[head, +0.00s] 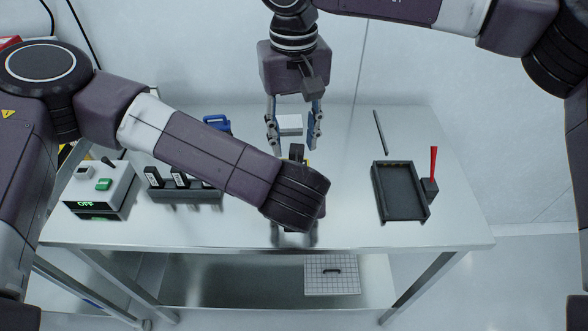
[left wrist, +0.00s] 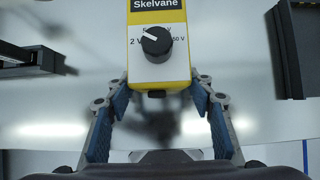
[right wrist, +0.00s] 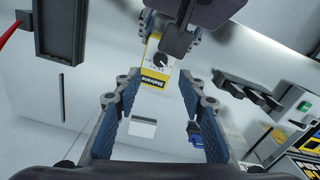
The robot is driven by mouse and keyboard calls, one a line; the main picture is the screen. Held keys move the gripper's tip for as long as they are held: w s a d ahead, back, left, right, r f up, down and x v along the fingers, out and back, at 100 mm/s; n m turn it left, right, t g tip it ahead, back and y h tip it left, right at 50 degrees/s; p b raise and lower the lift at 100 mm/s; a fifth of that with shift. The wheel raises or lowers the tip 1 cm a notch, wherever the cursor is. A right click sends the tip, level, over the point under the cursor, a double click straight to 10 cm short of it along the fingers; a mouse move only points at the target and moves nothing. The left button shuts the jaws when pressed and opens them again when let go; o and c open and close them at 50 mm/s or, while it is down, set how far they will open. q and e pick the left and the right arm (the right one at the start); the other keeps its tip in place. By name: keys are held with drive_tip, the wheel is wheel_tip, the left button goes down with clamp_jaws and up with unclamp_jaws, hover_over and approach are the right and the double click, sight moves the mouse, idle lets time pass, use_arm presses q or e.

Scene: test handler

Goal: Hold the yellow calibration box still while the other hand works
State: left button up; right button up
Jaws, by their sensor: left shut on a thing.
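The yellow calibration box (left wrist: 171,72) has a white face with a black knob (left wrist: 156,40) and a "Skelvane" label. My left gripper (left wrist: 160,86) is shut on its near end in the left wrist view. In the head view my left forearm hides nearly all of the box. The right wrist view shows the box (right wrist: 155,75) ahead of my right gripper (right wrist: 158,92), label end nearest. My right gripper (head: 294,145) is open and empty, pointing down behind the box in the head view; its fingers are apart with nothing between them.
A white block (head: 290,124) and a blue item (head: 216,124) lie at the back. A black slotted holder (head: 186,194) and a control unit reading OFF (head: 98,190) stand left. A black tray (head: 400,192), a red-handled tool (head: 433,163) and a thin rod (head: 380,132) are right. The front right is clear.

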wheel_tip(320, 180, down, 9)
drive_tip(key=shift+f, duration=0.15)
drive_tip(key=shift+c, duration=0.4)
clamp_jaws()
